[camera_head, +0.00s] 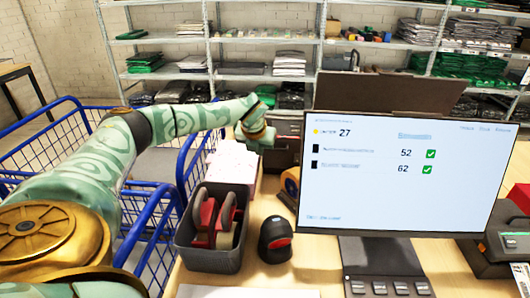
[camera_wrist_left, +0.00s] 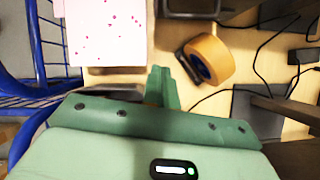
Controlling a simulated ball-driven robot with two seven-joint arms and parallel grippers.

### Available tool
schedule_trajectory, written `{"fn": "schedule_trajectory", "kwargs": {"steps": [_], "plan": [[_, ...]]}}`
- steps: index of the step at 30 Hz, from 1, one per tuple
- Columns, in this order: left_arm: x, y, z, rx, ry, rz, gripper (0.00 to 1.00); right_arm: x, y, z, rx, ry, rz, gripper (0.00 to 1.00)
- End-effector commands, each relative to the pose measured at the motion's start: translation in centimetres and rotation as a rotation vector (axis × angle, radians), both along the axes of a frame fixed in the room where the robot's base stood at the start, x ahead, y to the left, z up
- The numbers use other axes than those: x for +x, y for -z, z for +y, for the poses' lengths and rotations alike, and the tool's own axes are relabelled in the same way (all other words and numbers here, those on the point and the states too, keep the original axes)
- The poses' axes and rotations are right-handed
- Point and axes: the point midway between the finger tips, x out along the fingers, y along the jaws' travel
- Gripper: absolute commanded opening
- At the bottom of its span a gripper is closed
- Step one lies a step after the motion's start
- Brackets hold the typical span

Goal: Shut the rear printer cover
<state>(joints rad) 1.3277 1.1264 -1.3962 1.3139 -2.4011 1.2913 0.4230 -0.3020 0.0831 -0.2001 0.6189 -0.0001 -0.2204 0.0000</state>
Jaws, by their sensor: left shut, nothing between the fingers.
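A dark boxy device (camera_head: 287,152), which looks like the rear printer, stands at the back of the table, left of the monitor. My left arm and gripper partly hide it, and I cannot tell how its cover stands. The edge of a dark device (camera_wrist_left: 192,8) shows at the top of the left wrist view; I cannot tell if it is the same one. My left gripper (camera_head: 265,139) is in front of the dark device in the head view, shut and empty. Its green fingers (camera_wrist_left: 163,88) show together in the left wrist view. My right gripper is not seen.
A monitor (camera_head: 400,168) fills the middle right. A grey bin (camera_head: 208,258) with red tape dispensers, a black scanner (camera_head: 275,241), white paper (camera_head: 231,161) and a tape roll (camera_wrist_left: 210,59) crowd the left. Another dark device (camera_head: 497,243) stands right. Blue carts (camera_head: 150,235) border the table.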

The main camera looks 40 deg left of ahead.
Motion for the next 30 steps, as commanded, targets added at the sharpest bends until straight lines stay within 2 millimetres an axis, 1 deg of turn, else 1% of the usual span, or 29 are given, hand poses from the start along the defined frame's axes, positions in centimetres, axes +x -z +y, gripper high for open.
{"fn": "schedule_trajectory", "kwargs": {"steps": [1,6,8,9,12,16,21,30], "plan": [[0.4,1.6,0.2,0.001,-0.001,0.005,0.00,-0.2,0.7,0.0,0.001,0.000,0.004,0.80],[1.8,5.0,1.2,0.000,-0.001,0.006,0.00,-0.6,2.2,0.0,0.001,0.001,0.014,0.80],[2.3,6.0,1.5,0.001,-0.001,0.005,0.00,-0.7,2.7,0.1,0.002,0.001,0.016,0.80],[3.1,5.4,1.8,0.001,-0.003,-0.001,0.00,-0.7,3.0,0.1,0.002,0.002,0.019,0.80],[4.3,5.0,2.5,0.000,-0.001,0.000,0.00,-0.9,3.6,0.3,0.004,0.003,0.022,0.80],[5.2,4.6,3.0,0.000,-0.001,0.002,0.00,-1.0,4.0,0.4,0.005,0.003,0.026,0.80],[5.6,4.2,3.2,0.001,0.000,0.002,0.00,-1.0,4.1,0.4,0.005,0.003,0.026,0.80],[5.6,4.2,3.3,0.000,0.001,0.001,0.00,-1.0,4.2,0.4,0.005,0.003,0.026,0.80]]}}
